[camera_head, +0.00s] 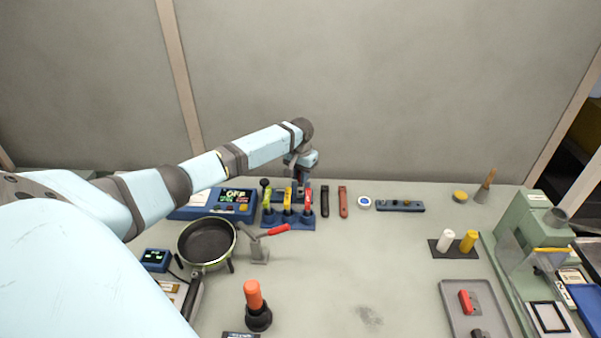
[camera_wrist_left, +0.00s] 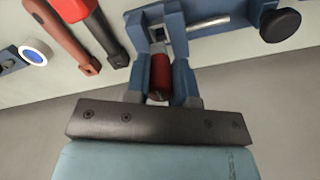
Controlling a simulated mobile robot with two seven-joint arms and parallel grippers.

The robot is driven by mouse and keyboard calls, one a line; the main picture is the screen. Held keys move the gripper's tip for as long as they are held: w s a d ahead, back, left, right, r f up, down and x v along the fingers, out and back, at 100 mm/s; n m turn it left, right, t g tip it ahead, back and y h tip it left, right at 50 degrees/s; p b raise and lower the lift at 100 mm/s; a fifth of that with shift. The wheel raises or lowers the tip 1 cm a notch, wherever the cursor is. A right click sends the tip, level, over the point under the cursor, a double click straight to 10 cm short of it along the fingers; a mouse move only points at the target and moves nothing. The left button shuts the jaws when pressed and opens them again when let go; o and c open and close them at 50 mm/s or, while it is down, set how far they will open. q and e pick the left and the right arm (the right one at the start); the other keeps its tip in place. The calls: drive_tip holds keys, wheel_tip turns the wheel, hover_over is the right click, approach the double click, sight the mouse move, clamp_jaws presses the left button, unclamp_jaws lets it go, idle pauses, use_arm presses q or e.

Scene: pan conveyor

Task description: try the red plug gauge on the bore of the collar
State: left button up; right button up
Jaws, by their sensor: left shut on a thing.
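My left gripper (camera_head: 300,183) reaches over the back of the bench, just behind a blue fixture (camera_head: 287,222) with green, yellow and red handles. In the left wrist view the fingers (camera_wrist_left: 160,85) are shut on a short red cylinder, which looks like the red plug gauge (camera_wrist_left: 160,72). The gauge is hardly visible in the head view. I cannot make out the collar or its bore for certain. My right gripper is not in view.
A black tool (camera_head: 325,201), a red tool (camera_head: 343,202), a white-and-blue roll (camera_head: 364,202) and a blue bar (camera_head: 400,206) stand right of the fixture. A pan (camera_head: 207,240) and a red-handled clamp (camera_head: 278,230) are in front.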

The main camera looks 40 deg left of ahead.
use_arm(q)
drive_tip(key=shift+f, duration=0.2)
idle(0.5)
drive_tip(key=shift+f, duration=0.75)
drive_tip(key=shift+f+b, duration=0.35)
drive_tip(key=shift+f, duration=0.25)
idle(0.5)
idle(0.9)
wheel_tip(320, 180, up, 4)
drive_tip(key=p, duration=0.4)
drive_tip(key=shift+f, duration=0.2)
drive_tip(key=shift+r+p, duration=0.95)
drive_tip(key=shift+p, duration=0.1)
drive_tip(key=shift+r+p, duration=0.8)
drive_tip(key=shift+p, duration=0.1)
